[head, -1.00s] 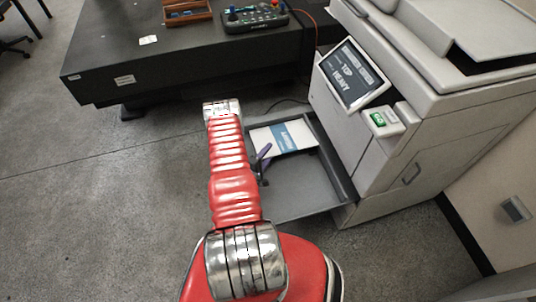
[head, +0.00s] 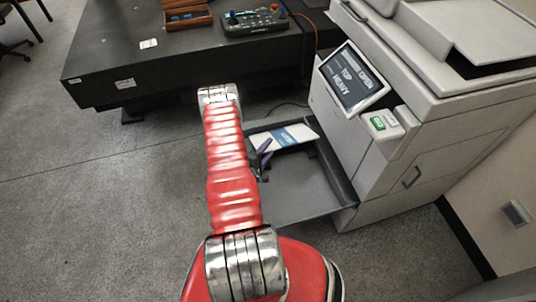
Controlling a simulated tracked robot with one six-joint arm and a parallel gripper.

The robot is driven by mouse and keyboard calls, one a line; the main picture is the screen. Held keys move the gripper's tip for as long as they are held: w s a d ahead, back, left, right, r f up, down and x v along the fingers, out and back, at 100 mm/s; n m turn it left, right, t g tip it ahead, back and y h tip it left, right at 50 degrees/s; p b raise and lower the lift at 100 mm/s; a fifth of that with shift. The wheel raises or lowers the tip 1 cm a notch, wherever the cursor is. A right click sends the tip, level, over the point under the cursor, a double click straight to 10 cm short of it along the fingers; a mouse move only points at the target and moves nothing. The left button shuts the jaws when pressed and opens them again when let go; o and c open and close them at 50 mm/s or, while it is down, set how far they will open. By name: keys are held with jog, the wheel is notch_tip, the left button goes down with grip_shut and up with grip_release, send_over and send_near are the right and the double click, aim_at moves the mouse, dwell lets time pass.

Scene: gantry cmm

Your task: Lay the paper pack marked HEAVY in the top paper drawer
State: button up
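The white paper pack (head: 301,135) with a blue band shows in the head view, over the far end of the pulled-out paper drawer (head: 301,197). Its band is too small to read. I cannot tell whether the pack rests on the drawer floor or is a little above it. My gripper (head: 264,155), with dark purple fingers, is at the pack's left end. My red arm partly hides the gripper and the drawer's left side. Whether the fingers are open or shut on the pack is unclear. The near part of the drawer is empty.
The grey copier (head: 400,185) stands right of the drawer. Its tilted screen (head: 353,79) shows the words OPEN, TOP and HEAVY. A dark table (head: 150,65) with a control box (head: 254,20) and a wooden tray (head: 187,18) is behind. The floor at left is clear.

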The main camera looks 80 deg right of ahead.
notch_tip(320, 180, up, 4)
jog(key=shift+f, duration=0.1)
jog(key=shift+s, duration=0.2)
dwell(1.4)
